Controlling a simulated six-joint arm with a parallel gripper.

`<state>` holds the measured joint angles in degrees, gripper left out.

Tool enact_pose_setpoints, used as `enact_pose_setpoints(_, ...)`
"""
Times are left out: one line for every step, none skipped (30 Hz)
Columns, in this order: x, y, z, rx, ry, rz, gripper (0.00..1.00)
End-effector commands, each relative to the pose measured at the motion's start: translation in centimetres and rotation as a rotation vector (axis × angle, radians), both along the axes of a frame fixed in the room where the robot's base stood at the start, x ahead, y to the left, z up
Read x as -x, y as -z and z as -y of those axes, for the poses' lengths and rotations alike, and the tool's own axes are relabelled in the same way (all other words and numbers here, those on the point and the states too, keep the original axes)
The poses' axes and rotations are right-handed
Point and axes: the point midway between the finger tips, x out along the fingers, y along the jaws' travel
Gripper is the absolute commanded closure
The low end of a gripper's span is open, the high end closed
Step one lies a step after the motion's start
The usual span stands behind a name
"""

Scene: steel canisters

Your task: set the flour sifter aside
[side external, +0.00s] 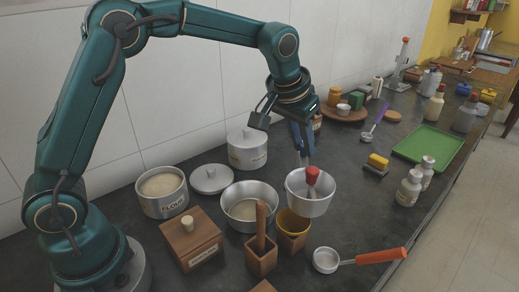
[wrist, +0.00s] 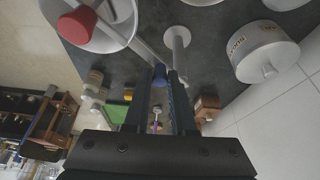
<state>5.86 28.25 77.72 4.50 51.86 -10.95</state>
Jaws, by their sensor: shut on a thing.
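The flour sifter (side external: 310,205) is a silvery metal cup with a red knob on it. It is roughly upright in the side view, just behind a yellow-lined cup, and seems raised off the counter, though its base is hard to judge. My gripper (side external: 304,150) points down behind the sifter and is shut on its handle. In the wrist view the sifter (wrist: 119,12) is at the upper left, its handle running to my gripper (wrist: 166,78). The fingers hide the handle's end.
An open flour canister (side external: 163,205), a loose lid (side external: 212,179), a metal pan (side external: 240,222) and a lidded canister (side external: 248,155) stand left. Wooden boxes, the yellow-lined cup (side external: 292,236) and an orange-handled scoop (side external: 378,256) are in front.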

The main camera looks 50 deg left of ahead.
Motion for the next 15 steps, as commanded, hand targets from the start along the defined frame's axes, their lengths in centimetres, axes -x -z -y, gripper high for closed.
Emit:
enact_pose_setpoints(-0.3,0.0,0.4,0.002,-0.04,0.002,1.0)
enact_pose_setpoints(-0.4,0.0,0.5,0.001,-0.069,0.004,1.0)
enact_pose_setpoints(-0.6,0.0,0.7,0.002,-0.106,0.003,1.0)
enact_pose_setpoints(-0.7,0.0,0.8,0.002,-0.136,0.004,1.0)
enact_pose_setpoints(-0.8,0.0,0.9,0.002,-0.165,0.004,1.0)
enact_pose_setpoints(-1.0,0.0,1.0,0.003,-0.203,0.004,1.0)
enact_pose_setpoints(-1.1,0.0,1.1,0.003,-0.232,0.005,1.0)
enact_pose_setpoints(-1.3,0.0,1.1,0.002,-0.259,0.004,1.0)
enact_pose_setpoints(-1.4,0.0,1.2,0.003,-0.292,0.003,1.0)
enact_pose_setpoints(-1.5,0.0,1.2,0.003,-0.316,0.004,1.0)
enact_pose_setpoints(-1.6,0.0,1.3,0.002,-0.338,0.003,1.0)
enact_pose_setpoints(-1.7,0.0,1.3,0.003,-0.365,0.002,1.0)
enact_pose_setpoints(-1.8,0.0,1.4,0.004,-0.384,0.003,1.0)
enact_pose_setpoints(-1.9,0.0,1.4,0.004,-0.402,0.002,1.0)
enact_pose_setpoints(-2.0,0.0,1.4,0.004,-0.423,0.003,1.0)
